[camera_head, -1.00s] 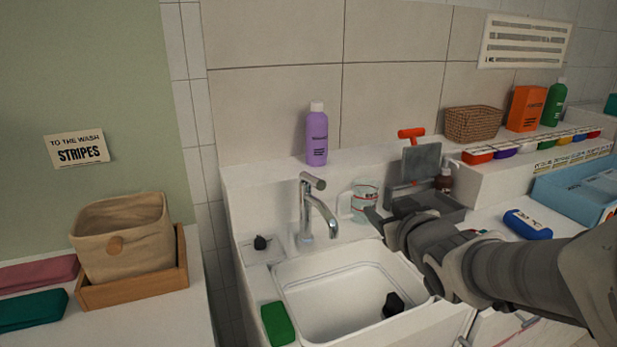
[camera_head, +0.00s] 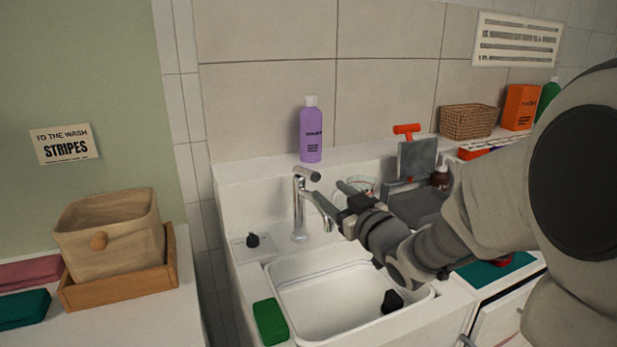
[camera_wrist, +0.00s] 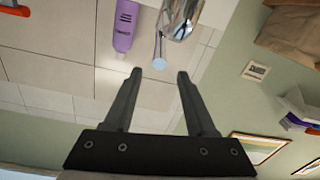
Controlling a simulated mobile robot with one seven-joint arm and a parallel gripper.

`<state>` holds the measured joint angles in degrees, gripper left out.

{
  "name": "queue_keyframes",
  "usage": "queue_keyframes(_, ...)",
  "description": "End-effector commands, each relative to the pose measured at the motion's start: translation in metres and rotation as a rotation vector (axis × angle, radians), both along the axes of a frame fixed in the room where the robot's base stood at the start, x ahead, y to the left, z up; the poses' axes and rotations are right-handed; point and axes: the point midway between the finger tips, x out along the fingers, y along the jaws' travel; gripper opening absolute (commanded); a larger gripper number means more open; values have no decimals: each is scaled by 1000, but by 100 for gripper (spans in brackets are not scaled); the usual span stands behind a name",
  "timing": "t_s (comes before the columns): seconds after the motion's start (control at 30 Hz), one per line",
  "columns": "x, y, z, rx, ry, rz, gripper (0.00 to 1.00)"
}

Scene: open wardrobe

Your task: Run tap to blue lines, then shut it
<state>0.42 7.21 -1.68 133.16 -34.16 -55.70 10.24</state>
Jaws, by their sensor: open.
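The chrome tap (camera_head: 299,212) stands at the back of the white sink basin (camera_head: 312,304). Its short lever at the top points right, and no water stream shows from the spout. My gripper (camera_head: 333,191) is open and empty, just right of the tap lever. In the wrist view, the tap (camera_wrist: 181,18) is beyond my gripper (camera_wrist: 160,75), with the lever's round pale end in front of the gap between the fingertips. Contact cannot be told. A clear jug (camera_head: 361,186) is partly hidden behind my gripper.
A black piece (camera_head: 392,301) lies in the basin. A green block (camera_head: 270,322) sits on the front-left rim, and a black knob (camera_head: 252,240) on the left ledge. A purple bottle (camera_head: 311,133) stands on the back ledge. A grey tray (camera_head: 418,207) is to the right.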

Motion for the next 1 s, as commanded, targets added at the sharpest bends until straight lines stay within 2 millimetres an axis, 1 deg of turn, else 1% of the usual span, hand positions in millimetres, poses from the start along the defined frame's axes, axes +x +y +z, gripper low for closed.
queue_keyframes(0.03,11,5,-2,-1,1,1,56)
queue_keyframes(0.1,24,12,-1,0,0,2,56)
queue_keyframes(0.3,60,29,-1,0,1,1,56)
queue_keyframes(0.5,85,41,0,0,1,0,56)
queue_keyframes(0.7,94,45,0,0,2,-2,56)
queue_keyframes(0.97,95,45,0,0,2,-2,56)
queue_keyframes(1.0,95,45,0,0,2,-2,51)
